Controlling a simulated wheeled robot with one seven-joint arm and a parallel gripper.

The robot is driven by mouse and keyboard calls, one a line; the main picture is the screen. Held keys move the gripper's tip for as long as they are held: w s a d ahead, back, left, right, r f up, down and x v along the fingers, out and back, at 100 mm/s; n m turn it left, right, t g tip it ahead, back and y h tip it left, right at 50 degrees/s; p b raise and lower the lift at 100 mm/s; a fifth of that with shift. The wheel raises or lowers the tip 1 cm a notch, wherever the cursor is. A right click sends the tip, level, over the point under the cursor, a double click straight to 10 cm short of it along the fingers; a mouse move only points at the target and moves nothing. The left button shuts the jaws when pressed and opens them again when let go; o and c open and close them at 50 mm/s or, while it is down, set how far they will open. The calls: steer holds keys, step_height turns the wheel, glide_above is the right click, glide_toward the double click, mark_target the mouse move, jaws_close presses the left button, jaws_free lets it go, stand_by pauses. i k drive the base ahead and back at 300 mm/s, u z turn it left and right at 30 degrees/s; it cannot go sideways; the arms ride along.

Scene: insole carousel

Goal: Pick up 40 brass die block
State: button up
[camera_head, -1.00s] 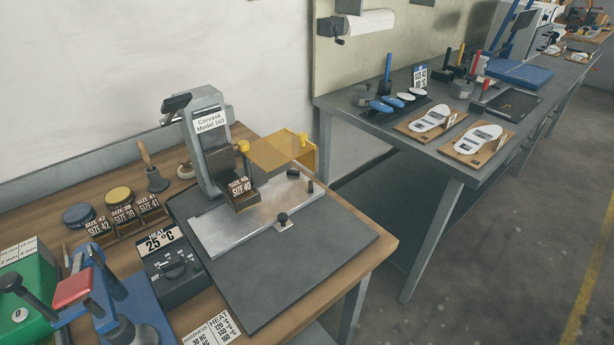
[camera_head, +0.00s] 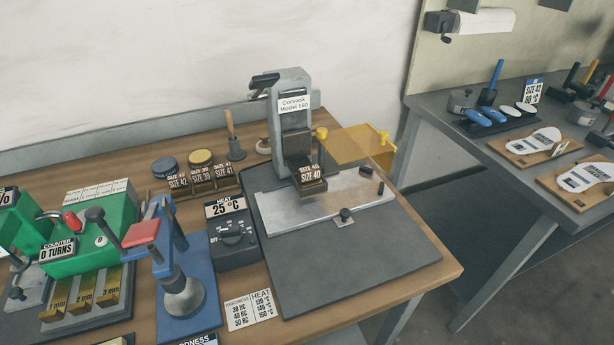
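The size 40 die block (camera_head: 311,184) is a dark brown block with brass-toned edges and a white "SIZE 40" label. It sits under the head of the grey Corvask Model 160 press (camera_head: 294,110), above the silver plate (camera_head: 335,205). Other die blocks labelled 42 (camera_head: 178,183), 39 (camera_head: 202,178) and 41 (camera_head: 224,173) stand in a row left of the press. My gripper is not in view.
A translucent orange guard (camera_head: 355,146) stands beside the press on the right. A black heat control box (camera_head: 233,238) reads 25 °C. A blue tester (camera_head: 185,285) and a green machine (camera_head: 95,235) are at left. The dark mat (camera_head: 360,262) before the press is clear.

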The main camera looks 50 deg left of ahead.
mark_target(310, 175)
steer(key=u, duration=0.05)
steer(key=k, duration=1.2)
steer(key=u, duration=0.3)
steer(key=i, duration=1)
